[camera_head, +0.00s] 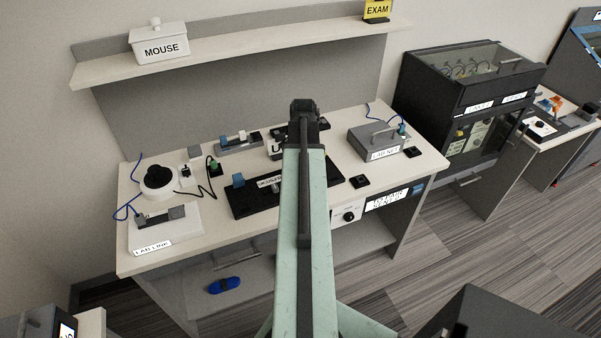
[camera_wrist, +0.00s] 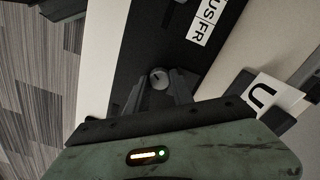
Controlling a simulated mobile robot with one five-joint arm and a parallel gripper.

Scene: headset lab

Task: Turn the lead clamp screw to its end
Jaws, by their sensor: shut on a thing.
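In the wrist view, a round grey screw head (camera_wrist: 159,77) with a dark mark on its face sits on a black surface. I take it to be the lead clamp screw. My gripper (camera_wrist: 161,88) reaches it from below in the picture, with its dark fingers closed on either side of it. In the head view my green arm and dark gripper (camera_head: 304,108) extend over the back of the table, and the screw is hidden there.
A white MOUSE box (camera_head: 158,46) stands on the shelf (camera_head: 230,52). A dark cabinet (camera_head: 420,90) stands at right.

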